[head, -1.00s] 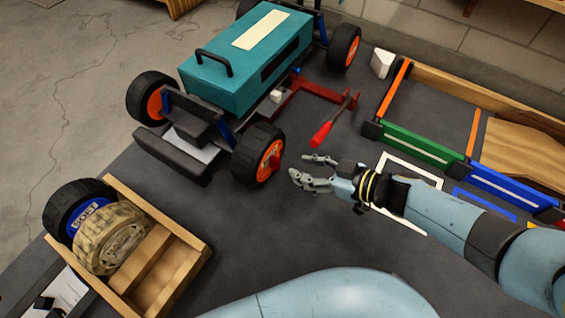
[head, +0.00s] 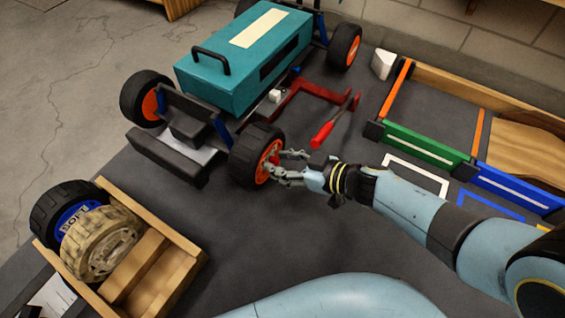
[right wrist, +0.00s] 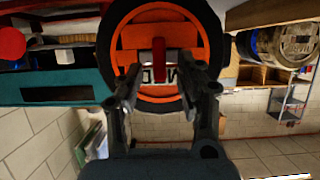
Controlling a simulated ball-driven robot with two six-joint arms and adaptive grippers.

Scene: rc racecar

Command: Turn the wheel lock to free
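The car's near front wheel (head: 245,160) has a black tyre and an orange hub, which fills the top of the right wrist view (right wrist: 120,45). The red wheel lock (right wrist: 158,60) is a small upright bar at the hub's centre. My right gripper (head: 281,167) is at the hub face. In the right wrist view, its two fingers (right wrist: 159,80) stand apart, one on each side of the red bar, with gaps visible. In the head view the fingers mostly hide the lock. My left gripper is not in view.
A red-handled screwdriver (head: 325,130) lies right of the car near a red bracket. A wooden crate (head: 190,262) holding wheels stands at lower left. The table in front of the wheel is clear.

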